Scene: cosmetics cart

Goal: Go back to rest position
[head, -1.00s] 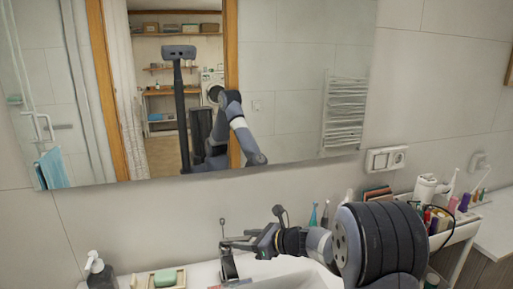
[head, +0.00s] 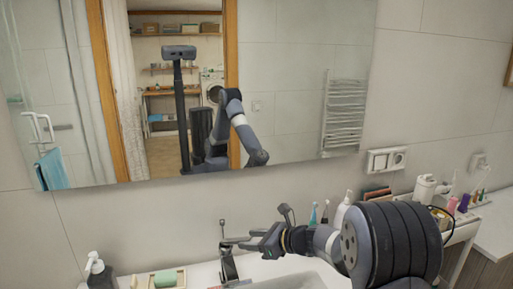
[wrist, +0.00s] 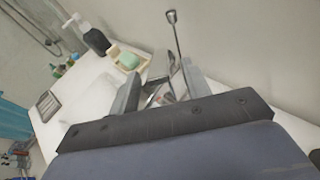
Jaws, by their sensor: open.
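My gripper (head: 250,243) is over the sink area, beside the faucet (head: 228,265), in the head view. In the wrist view my gripper (wrist: 160,88) has its two fingers apart with nothing held between them. The faucet (wrist: 172,75) shows behind and between the fingers there; I cannot tell whether they touch it. My arm reaches in from the right and hides part of the sink and the cart.
A soap dispenser (head: 98,270) and a green soap on a tray (head: 165,279) stand left of the faucet. Toothbrushes (head: 313,214) and a white bottle (head: 342,209) stand behind my arm. A cart (head: 463,232) with cosmetics is at right. The mirror (head: 280,90) hangs above.

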